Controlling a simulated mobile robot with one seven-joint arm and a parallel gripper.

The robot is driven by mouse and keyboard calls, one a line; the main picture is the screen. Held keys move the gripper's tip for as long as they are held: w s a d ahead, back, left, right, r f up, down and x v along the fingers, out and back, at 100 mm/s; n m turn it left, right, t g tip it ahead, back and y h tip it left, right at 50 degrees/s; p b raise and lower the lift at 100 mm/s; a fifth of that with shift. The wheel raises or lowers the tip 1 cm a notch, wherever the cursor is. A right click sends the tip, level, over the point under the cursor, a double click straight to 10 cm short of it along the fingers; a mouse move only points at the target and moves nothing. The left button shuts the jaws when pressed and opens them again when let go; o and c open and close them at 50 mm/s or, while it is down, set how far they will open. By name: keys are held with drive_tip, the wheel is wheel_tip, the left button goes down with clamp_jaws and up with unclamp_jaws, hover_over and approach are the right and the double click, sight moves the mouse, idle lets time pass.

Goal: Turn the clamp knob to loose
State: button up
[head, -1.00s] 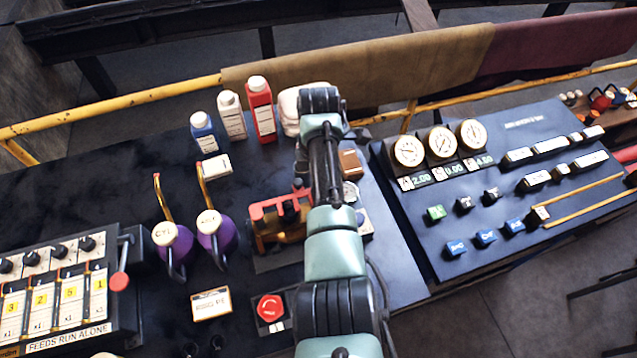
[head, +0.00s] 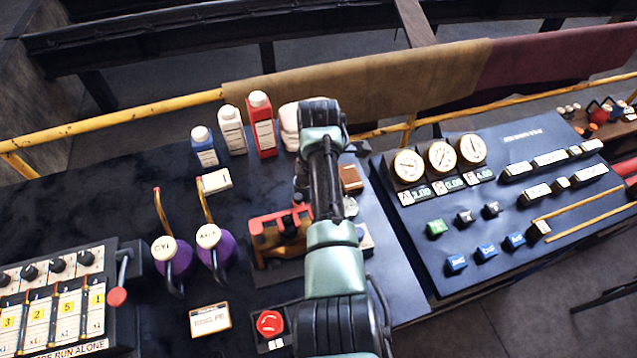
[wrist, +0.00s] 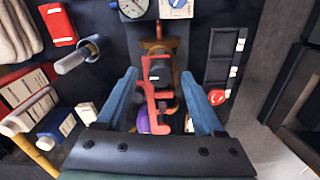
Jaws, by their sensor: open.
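My gripper (wrist: 159,74) is open and empty in the wrist view, with its two blue fingers apart. Between and beyond the fingers is a red clamp-like frame (wrist: 163,92) on a brass-coloured fixture (wrist: 157,44), with a dark block inside it. In the head view the red frame (head: 282,220) stands on the bench just left of my arm, which hides its right side. A blue knob on a white plate (wrist: 178,5) shows at the top edge of the wrist view. I cannot tell which part is the clamp knob or its setting.
A red stop button (head: 270,323) sits in front of the fixture. Bottles (head: 262,125) stand behind, and a gauge panel (head: 440,157) is at right. A handled metal cup (wrist: 88,50) lies left of the fingers.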

wheel_tip(320, 180, up, 13)
drive_tip(key=shift+f, duration=0.2)
idle(0.6)
